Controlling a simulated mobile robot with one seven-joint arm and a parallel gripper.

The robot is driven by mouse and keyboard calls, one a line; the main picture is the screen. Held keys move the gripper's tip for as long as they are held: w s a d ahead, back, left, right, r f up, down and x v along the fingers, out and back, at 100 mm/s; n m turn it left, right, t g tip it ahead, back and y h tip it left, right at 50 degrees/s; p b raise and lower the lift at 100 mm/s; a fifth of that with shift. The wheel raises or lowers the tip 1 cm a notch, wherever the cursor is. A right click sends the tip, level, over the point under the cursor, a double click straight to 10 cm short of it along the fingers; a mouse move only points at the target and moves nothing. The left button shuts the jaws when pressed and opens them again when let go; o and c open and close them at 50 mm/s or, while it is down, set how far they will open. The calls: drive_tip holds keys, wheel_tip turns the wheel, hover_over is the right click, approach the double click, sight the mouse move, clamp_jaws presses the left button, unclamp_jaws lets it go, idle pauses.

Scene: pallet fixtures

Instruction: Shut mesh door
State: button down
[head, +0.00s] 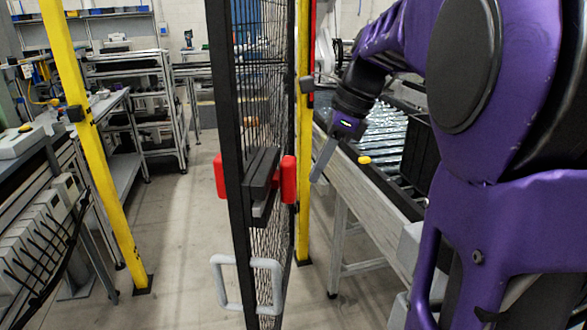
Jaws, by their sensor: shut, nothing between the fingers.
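The mesh door (232,130) has a black frame and stands open, seen nearly edge-on in the middle of the head view. It carries a black latch block with red parts (288,166) and a grey D-shaped handle (281,290) low down. Two yellow posts (83,130) and (304,130) stand either side of the doorway. My gripper (316,177) is shut and empty. It points down, to the right of the door and just right of the latch block, apart from the handle. Whether it touches the red part cannot be told.
A roller conveyor (358,180) with a yellow button (364,160) runs along the right, close to my arm. A workbench with grey units (35,215) stands at the left. Metal shelving (135,110) is at the back.

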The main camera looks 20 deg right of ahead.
sight(282, 198)
drive_tip(key=a+f, duration=0.2)
drive_tip(key=w+a+f+b, duration=0.1)
drive_tip(key=f, duration=0.2)
drive_tip(key=w+a+f+b, duration=0.1)
drive_tip(key=a+f, duration=0.1)
drive_tip(key=shift+w+a+f, duration=0.15)
drive_tip(key=shift+a+f, duration=0.1)
drive_tip(key=shift+a, duration=0.05)
drive_tip(key=shift+w+a, duration=0.2)
drive_tip(key=shift+a, duration=0.25)
drive_tip(key=shift+a, duration=0.15)
